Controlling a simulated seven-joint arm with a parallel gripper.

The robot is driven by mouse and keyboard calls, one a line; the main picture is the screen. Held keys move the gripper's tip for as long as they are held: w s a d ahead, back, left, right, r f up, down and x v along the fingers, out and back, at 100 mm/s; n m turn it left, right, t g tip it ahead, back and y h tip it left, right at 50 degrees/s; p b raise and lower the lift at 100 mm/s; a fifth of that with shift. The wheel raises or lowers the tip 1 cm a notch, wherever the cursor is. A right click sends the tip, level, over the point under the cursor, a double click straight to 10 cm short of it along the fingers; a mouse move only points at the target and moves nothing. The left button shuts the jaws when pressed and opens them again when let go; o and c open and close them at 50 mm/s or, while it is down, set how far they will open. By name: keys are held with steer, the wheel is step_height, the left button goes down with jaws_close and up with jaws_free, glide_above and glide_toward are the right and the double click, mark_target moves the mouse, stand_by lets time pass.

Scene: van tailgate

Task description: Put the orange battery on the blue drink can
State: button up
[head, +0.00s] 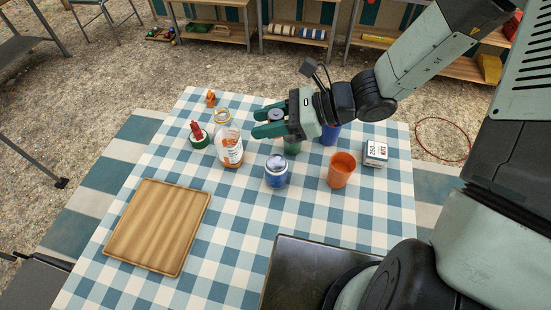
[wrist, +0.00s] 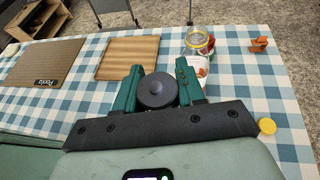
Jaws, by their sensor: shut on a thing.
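The blue drink can (head: 276,172) stands upright near the middle of the checked tablecloth, its silver top bare. My gripper (head: 270,122) is above the table, behind the can and apart from it. Its green fingers are shut on a dark grey, round-ended thing (wrist: 157,91) with a small raised nub in its middle, like a battery's end. Its sides are hidden by the fingers, so I cannot tell whether it is the orange battery. No other orange battery is plain to see.
An orange cup (head: 341,170) and a white box (head: 375,153) stand right of the can. A glass jar (head: 229,148) and a red-and-green thing (head: 197,135) stand left. A green thing (head: 292,147) and a blue one (head: 330,134) are partly behind my gripper. A wooden board (head: 158,226) lies front left.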

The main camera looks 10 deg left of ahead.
mark_target(269, 161)
steer(key=f, duration=0.9)
steer(key=shift+s+d+f, duration=0.1)
steer(key=shift+s+f, duration=0.1)
steer(key=shift+f, duration=0.2)
steer(key=shift+f, duration=0.1)
steer(key=o, duration=1.1)
steer(key=v, duration=1.2)
